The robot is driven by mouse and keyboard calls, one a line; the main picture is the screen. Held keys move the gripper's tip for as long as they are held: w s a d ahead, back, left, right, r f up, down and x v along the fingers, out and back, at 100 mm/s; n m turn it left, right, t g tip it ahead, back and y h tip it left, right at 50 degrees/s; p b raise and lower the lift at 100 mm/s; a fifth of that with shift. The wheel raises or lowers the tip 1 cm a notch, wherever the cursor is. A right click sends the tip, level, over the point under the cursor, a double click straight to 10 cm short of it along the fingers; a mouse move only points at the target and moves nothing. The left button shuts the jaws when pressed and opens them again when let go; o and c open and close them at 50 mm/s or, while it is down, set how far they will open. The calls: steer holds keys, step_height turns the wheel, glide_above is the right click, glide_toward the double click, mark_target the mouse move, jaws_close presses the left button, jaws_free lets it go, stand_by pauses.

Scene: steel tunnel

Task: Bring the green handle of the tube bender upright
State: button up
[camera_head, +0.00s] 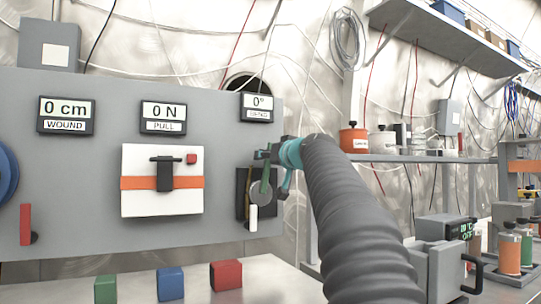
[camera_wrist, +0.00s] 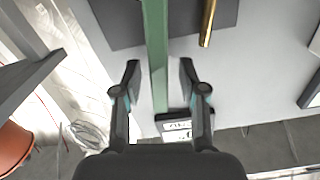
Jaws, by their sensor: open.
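The tube bender is on the right of the grey panel, with a dark backing plate (camera_head: 242,190) and a round grey disc (camera_head: 260,194). Its green handle (camera_head: 266,172) shows as a narrow strip, partly hidden by my gripper (camera_head: 268,154). In the wrist view the green handle (camera_wrist: 156,45) is a long bar running between the fingertips of my gripper (camera_wrist: 160,66). The fingers are open, one on each side, with gaps to the bar. A brass rod (camera_wrist: 208,22) shows beside it. The display above the bender (camera_head: 257,106) reads 0°.
A white box with an orange band (camera_head: 137,184) and displays reading 0 cm (camera_head: 66,115) and 0 N (camera_head: 163,117) are on the panel. Green (camera_head: 105,289), blue (camera_head: 170,284) and red (camera_head: 226,275) blocks stand below. A shelf with containers (camera_head: 418,157) is at right.

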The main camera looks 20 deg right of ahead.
steer(key=shift+w, duration=0.1)
jaws_close()
steer(key=shift+a+f+n+b, duration=0.15)
steer(key=shift+a+n+b, duration=0.25)
steer(key=shift+b, duration=0.25)
steer(key=shift+a+r+n+b, duration=0.2)
steer(key=shift+a+n+b, duration=0.25)
steer(key=shift+n, duration=0.25)
jaws_free()
steer(key=shift+a, duration=0.1)
